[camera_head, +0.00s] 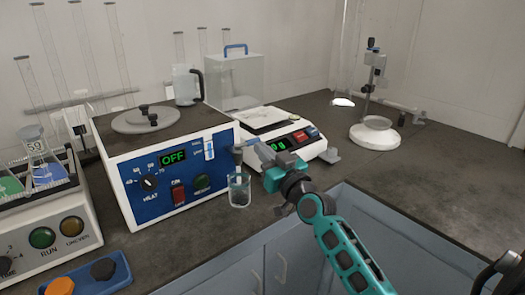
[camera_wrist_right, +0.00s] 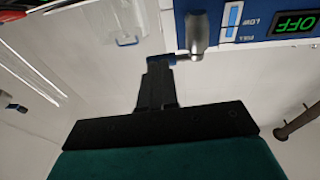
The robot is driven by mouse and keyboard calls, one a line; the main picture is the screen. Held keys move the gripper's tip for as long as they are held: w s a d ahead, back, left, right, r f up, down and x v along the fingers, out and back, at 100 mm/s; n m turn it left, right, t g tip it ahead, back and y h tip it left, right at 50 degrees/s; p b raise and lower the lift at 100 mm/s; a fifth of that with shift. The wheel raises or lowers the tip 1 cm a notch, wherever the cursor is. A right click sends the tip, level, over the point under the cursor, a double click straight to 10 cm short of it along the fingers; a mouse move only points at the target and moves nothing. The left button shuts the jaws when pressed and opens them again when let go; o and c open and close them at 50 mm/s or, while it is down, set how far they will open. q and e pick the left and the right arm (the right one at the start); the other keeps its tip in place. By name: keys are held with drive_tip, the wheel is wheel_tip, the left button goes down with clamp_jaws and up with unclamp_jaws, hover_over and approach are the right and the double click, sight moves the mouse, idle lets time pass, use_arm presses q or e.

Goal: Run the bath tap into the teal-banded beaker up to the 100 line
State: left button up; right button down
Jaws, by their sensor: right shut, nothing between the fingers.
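A clear glass beaker (camera_head: 239,190) stands on the bench at the front right corner of the bath, below the tap; I cannot make out its band, its 100 line or any water in it. The grey bath tap (camera_head: 237,150) sticks out from the blue front of the bath (camera_head: 185,168). It also shows in the right wrist view as a grey spout (camera_wrist_right: 198,32) with a blue-ended lever. My right gripper (camera_head: 252,152) is shut and empty, its fingertips (camera_wrist_right: 157,70) close to the lever; I cannot tell whether they touch. My left gripper is out of view.
The bath display (camera_head: 173,157) reads OFF. A balance (camera_head: 285,135) stands just right of the tap, behind my right gripper. The bench is clear at centre right.

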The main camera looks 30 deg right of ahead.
drive_tip(key=shift+w, duration=0.3)
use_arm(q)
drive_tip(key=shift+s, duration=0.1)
use_arm(e)
drive_tip(key=shift+r, duration=0.1)
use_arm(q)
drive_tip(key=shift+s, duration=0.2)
use_arm(e)
drive_tip(key=shift+w+d+r, duration=0.3)
drive_tip(key=shift+w, duration=0.1)
